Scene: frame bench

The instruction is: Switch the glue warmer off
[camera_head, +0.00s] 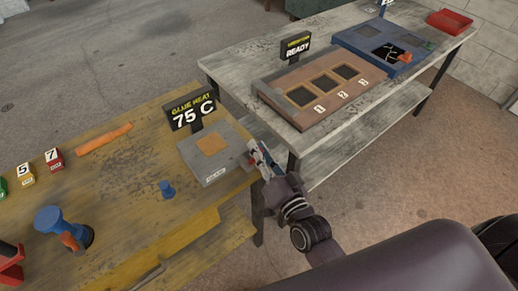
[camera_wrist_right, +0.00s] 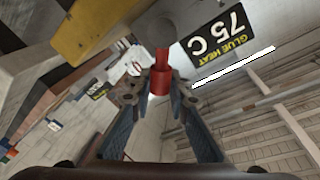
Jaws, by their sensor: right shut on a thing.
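The glue warmer (camera_head: 189,154) is a grey box with a tan square on top, near the right end of the yellow bench. Its black sign (camera_head: 190,113) reads "GLUE HEAT 75 C" and shows upside down in the wrist view (camera_wrist_right: 216,36). A red knob (camera_wrist_right: 161,78) on a red stem sticks out from the grey body in the wrist view. My right gripper (camera_head: 259,158) is at the warmer's right side, its fingers closed around the knob in the wrist view (camera_wrist_right: 158,92). In the head view the gripper mostly hides the knob. My left gripper is not in view.
The yellow bench (camera_head: 120,165) holds an orange bar (camera_head: 104,138), numbered blocks (camera_head: 54,159), a small blue peg (camera_head: 167,189) and a blue-and-orange tool (camera_head: 55,225). A grey bench (camera_head: 240,66) behind holds a brown three-slot board (camera_head: 300,112), a "READY" sign (camera_head: 297,46) and a blue panel (camera_head: 365,38).

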